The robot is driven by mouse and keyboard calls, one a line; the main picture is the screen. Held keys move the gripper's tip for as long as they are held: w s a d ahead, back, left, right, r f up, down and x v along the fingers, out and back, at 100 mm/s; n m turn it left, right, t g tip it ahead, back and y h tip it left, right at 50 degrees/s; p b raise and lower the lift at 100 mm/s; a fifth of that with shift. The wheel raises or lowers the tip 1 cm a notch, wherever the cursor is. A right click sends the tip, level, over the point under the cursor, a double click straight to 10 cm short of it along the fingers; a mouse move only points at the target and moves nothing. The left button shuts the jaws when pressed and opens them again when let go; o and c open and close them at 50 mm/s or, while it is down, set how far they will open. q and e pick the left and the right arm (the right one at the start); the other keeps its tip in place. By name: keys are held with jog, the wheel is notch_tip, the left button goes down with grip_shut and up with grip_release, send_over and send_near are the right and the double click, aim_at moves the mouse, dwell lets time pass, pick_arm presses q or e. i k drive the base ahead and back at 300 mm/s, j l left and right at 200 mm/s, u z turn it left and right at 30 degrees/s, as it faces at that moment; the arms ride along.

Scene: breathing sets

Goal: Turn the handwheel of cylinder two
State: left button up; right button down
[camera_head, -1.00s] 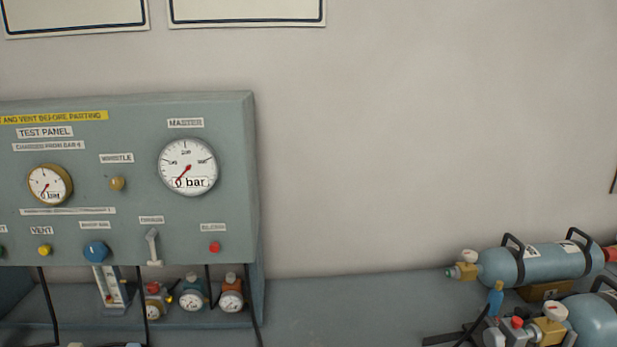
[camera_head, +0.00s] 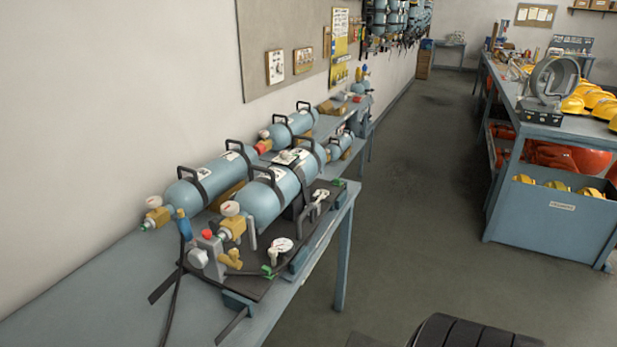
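Several light blue cylinders lie on a bench along the left wall. The nearest one (camera_head: 262,202) is strapped on a dark backplate, with a brass valve (camera_head: 232,227) and a white round part (camera_head: 230,208) at its near end. Behind it, another cylinder (camera_head: 212,178) has a brass valve (camera_head: 157,217) with a white round knob (camera_head: 154,202) on top. A third cylinder (camera_head: 297,124) lies farther along. I cannot read which cylinder is number two, nor tell for sure which white parts are handwheels. Neither of my grippers is in view.
The blue-grey bench (camera_head: 85,290) has bare room at its near left end. A grey block with a red knob (camera_head: 207,236) and black straps lie by the nearest valve. Open floor (camera_head: 420,200) runs between this bench and a table (camera_head: 512,100) with yellow helmets (camera_head: 592,98).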

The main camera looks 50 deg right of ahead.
aim_at(230, 208)
jog(key=z, duration=1.5)
